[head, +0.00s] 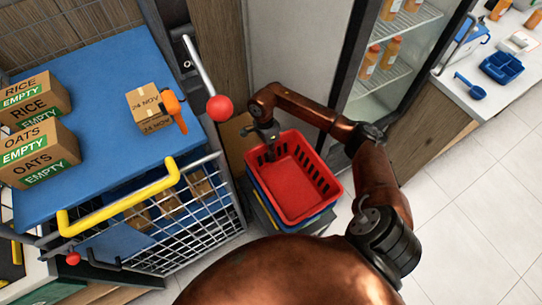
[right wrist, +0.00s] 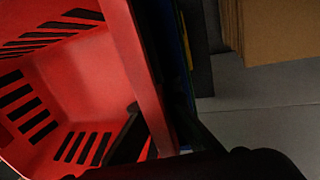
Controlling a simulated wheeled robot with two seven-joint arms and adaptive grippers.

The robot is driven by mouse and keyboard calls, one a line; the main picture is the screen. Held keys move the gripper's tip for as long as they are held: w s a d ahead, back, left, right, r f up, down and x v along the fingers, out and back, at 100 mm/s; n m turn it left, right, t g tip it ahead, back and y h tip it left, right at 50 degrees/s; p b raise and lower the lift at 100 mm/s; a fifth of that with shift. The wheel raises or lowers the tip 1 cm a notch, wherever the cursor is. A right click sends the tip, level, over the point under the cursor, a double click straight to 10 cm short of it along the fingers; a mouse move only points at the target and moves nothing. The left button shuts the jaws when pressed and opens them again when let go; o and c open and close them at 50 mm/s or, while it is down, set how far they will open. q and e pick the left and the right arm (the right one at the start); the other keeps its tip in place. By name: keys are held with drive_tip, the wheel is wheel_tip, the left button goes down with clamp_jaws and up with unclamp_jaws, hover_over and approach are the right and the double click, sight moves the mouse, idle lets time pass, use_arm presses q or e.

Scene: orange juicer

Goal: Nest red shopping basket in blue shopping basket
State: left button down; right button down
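The red shopping basket (head: 300,208) sits upright with its opening up, on top of a low stack beside the wire cart. It looks empty. A blue edge (head: 329,213) with a yellow line shows under it; most of what is below is hidden, so I cannot tell how deep the red basket sits in it. My right gripper (head: 269,150) is at the red basket's upper left rim. In the right wrist view one dark finger is inside the red basket (right wrist: 85,80) and another lies outside, with the rim between them. Whether they press on it is unclear. My left gripper is out of view.
A wire cart (head: 190,222) with a yellow handle (head: 120,198) and a blue top (head: 95,110) carrying boxes stands close on the left. A red-knobbed lever (head: 219,108) juts out near my right gripper. A bottle fridge (head: 385,60) stands behind. Floor at right is clear.

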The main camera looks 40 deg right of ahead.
drive_tip(key=c, duration=2.6)
unclamp_jaws()
drive_tip(key=o, duration=0.5)
drive_tip(key=v, duration=0.7)
drive_tip(key=shift+r, duration=0.35)
